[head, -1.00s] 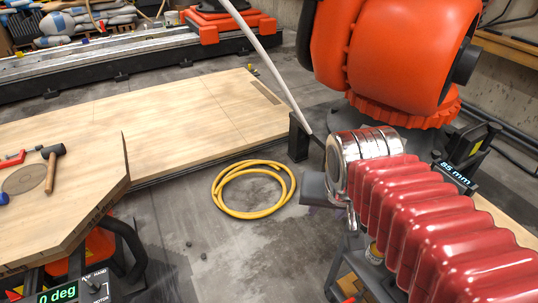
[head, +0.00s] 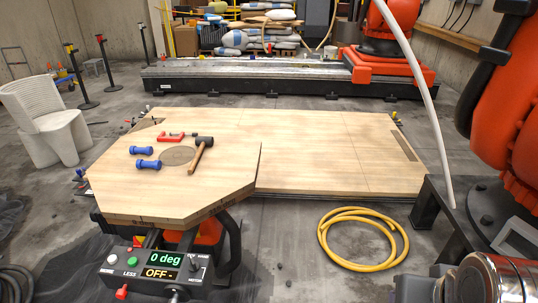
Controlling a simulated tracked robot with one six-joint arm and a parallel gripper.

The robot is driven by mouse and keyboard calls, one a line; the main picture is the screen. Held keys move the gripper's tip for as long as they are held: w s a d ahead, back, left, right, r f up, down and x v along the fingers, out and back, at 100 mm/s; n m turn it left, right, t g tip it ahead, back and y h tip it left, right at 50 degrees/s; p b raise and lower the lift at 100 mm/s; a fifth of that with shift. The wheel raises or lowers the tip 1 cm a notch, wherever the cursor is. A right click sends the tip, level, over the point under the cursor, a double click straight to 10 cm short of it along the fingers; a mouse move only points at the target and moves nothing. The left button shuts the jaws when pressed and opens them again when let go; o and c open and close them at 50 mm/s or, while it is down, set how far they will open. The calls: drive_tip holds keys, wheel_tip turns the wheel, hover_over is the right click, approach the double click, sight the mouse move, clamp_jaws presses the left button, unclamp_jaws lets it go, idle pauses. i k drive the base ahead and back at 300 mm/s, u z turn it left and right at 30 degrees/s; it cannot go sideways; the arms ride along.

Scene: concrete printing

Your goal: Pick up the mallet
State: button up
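The mallet (head: 201,153) has a dark head and a wooden handle. It lies on an angular light-wood tabletop (head: 220,193), its head up and right, its handle running down and left beside a dark round disc in the top. A chrome wrist (head: 495,278) that looks like mine is cut off at the bottom right, with grey parts of what looks like my gripper (head: 418,286) at the lower edge. It is well to the right of the mallet and apart from it. Its fingers cannot be made out, so its opening is unclear.
A red clamp-like tool (head: 172,137) and two blue dumbbell-shaped tools (head: 147,164) lie left of the mallet. A control box (head: 150,272) is below the tabletop. A yellow hose coil (head: 362,238) lies on the floor. A pale pipe (head: 425,85) and orange machine (head: 510,110) stand right.

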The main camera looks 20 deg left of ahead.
sight(202, 142)
drive_tip(key=u, duration=1.25)
